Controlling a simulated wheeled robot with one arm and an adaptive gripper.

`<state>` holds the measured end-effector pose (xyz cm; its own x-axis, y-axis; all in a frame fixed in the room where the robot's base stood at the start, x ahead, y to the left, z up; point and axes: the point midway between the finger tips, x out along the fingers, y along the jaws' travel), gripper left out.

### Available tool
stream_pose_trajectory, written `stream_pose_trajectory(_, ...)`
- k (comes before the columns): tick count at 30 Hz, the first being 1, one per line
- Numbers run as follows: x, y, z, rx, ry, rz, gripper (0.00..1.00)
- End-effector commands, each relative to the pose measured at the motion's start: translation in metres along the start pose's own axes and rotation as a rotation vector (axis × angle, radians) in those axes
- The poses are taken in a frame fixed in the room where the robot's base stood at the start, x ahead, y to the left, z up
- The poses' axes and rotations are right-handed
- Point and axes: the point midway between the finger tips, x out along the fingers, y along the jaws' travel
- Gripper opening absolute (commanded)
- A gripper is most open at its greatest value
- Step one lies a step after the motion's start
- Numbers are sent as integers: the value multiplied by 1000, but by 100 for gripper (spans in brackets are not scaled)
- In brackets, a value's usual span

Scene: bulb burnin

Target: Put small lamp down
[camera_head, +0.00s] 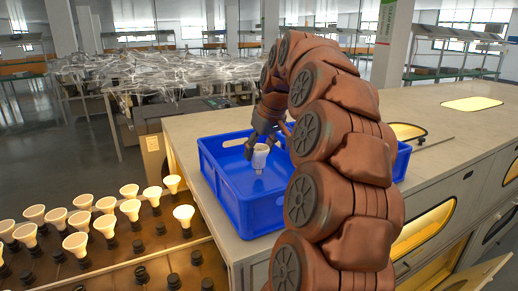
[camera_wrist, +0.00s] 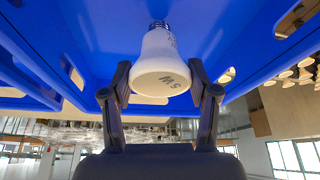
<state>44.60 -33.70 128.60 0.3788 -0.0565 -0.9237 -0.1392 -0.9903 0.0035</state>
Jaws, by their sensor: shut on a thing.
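My gripper (camera_wrist: 160,90) is shut on a small white lamp (camera_wrist: 165,60); its fingers clasp it from both sides. The lamp carries the marking "5W" on its round face, and its metal cap points away from the wrist. In the head view the lamp (camera_head: 260,158) hangs cap down inside the blue crate (camera_head: 222,182), below the crate's rim. I cannot tell whether its cap touches the crate floor. The blue crate also fills much of the wrist view (camera_wrist: 90,30).
The crate stands on a grey bench (camera_head: 175,130). At the lower left a rack (camera_head: 150,235) holds several glowing lamps (camera_head: 75,244) and several empty dark sockets (camera_head: 173,281). The bench has lit openings (camera_head: 425,228) on its right side.

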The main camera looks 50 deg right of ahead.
Motion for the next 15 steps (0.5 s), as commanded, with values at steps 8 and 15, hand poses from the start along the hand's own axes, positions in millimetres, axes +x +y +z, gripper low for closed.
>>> stream_pose_trajectory(8,4,0,2,0,1,1,24)
stream_pose_trajectory(15,9,0,4,0,1,1,24)
